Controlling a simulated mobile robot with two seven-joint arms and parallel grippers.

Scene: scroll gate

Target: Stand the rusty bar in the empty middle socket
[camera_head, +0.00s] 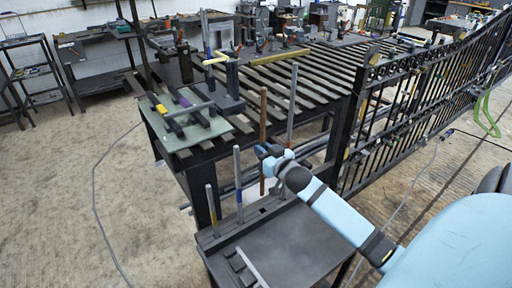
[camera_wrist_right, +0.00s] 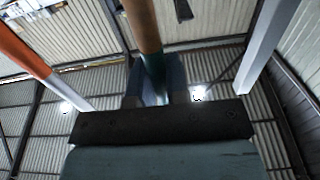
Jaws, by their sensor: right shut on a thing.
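The rusty bar (camera_head: 263,115) is a brown upright rod in the head view. My right gripper (camera_head: 268,152) is shut around it, part way up. In the right wrist view the rusty bar (camera_wrist_right: 142,22) runs between the fingers (camera_wrist_right: 155,85), with a teal band at the grip. In the head view the bar's lower end is near the rear part of the socket rack (camera_head: 240,225). I cannot tell whether it is inside the middle socket. A grey bar with a blue band (camera_head: 238,180) stands to its left, and a taller grey bar (camera_head: 293,100) to its right.
A shorter grey bar with a yellow band (camera_head: 212,207) stands at the rack's left end. A dark bench top (camera_head: 295,245) lies in front. The slatted table (camera_head: 285,85) is behind, and a black scroll gate (camera_head: 400,105) stands at the right. Open floor lies left.

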